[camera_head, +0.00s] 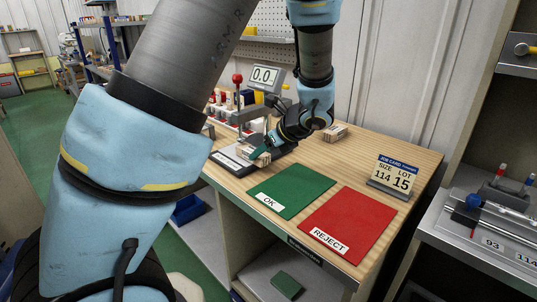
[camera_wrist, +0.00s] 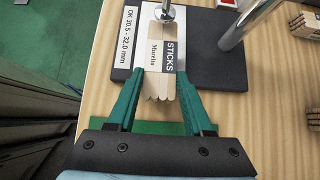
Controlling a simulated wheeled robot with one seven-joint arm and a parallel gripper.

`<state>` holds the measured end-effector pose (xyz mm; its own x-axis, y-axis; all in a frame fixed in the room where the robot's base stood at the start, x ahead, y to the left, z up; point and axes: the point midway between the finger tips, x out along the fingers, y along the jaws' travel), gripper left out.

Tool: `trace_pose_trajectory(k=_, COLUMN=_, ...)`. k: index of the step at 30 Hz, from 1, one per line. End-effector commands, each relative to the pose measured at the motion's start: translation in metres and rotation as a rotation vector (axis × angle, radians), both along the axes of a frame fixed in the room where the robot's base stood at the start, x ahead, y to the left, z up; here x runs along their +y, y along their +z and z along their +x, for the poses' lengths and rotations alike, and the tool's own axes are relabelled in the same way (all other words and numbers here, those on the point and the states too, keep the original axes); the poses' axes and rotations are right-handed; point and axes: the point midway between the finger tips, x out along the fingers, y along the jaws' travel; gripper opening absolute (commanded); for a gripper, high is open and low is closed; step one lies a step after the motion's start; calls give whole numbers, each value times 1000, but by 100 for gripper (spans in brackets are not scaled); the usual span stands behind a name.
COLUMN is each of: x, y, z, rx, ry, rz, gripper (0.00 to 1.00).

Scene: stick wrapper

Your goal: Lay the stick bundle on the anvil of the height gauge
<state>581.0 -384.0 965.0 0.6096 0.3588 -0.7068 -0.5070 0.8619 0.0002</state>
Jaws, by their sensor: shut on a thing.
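The stick bundle (camera_wrist: 160,85), pale wooden sticks with a white and black "STICKS" wrapper, is between the green fingers of my gripper (camera_wrist: 160,76), which is shut on it. In the head view my gripper (camera_head: 262,147) is at the height gauge, and the bundle (camera_head: 263,158) shows only in part. The height gauge (camera_wrist: 215,65) has a dark base, a post and a round metal plunger tip (camera_wrist: 166,13). The bundle's far end is near that tip, over the pale anvil area; I cannot tell whether it touches the anvil. The gauge display (camera_head: 264,75) reads 0.0.
A green OK mat (camera_head: 290,190) and a red REJECT mat (camera_head: 350,222) lie bare in front of the gauge. Another bundle (camera_head: 334,132) lies behind my gripper. The gauge post (camera_wrist: 236,32) stands close on the right.

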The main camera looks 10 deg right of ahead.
Motion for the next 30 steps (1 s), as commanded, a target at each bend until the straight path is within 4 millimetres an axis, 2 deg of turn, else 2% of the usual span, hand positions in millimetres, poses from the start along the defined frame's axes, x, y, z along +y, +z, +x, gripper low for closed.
trace_pose_trajectory(k=18, x=23, y=-1, z=39, rx=0, ry=1, rz=0, gripper=0)
trace_pose_trajectory(k=30, x=26, y=-2, z=45, rx=0, ry=-1, rz=-1, gripper=0)
